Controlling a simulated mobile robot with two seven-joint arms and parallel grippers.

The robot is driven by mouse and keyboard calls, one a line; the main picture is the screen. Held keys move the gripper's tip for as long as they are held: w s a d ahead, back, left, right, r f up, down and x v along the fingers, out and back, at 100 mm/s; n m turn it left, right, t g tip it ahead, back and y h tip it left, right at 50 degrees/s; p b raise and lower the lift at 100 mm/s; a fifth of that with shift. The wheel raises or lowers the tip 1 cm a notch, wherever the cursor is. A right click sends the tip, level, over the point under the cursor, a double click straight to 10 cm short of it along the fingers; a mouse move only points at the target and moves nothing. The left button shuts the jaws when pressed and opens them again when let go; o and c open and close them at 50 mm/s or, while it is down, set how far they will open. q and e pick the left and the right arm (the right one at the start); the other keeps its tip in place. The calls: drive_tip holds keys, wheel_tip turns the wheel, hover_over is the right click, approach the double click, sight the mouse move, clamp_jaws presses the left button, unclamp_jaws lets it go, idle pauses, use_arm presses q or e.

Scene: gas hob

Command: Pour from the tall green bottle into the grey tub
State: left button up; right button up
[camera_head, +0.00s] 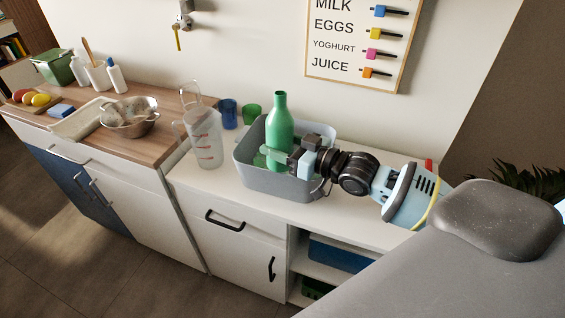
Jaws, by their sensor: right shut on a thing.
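The tall green bottle (280,121) stands upright in the camera_head view, at the grey tub (262,182) on the white counter. My right gripper (279,157) comes in from the right and is shut on the bottle's lower body. The bottle's base is hidden by the gripper and the tub's front wall, so I cannot tell whether it touches the tub's floor. My left gripper is not in view.
A clear measuring jug (204,138) stands left of the tub. A blue cup (228,113) and a green cup (252,114) stand behind. A metal colander (130,118) sits on the wooden worktop. A wall board (360,40) hangs above the counter.

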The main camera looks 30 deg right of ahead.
drive_tip(key=shift+w+d+f+n+b, duration=0.35)
drive_tip(key=shift+w+f+n+b, duration=0.05)
drive_tip(key=shift+f, duration=0.2)
drive_tip(key=shift+r, duration=0.65)
drive_tip(key=shift+r+p, duration=0.3)
drive_tip(key=shift+p, duration=0.1)
drive_tip(key=shift+r+p, duration=1)
drive_tip(key=shift+r, duration=0.7)
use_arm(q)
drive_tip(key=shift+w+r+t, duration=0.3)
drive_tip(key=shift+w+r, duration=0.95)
use_arm(e)
drive_tip(key=shift+f, duration=0.15)
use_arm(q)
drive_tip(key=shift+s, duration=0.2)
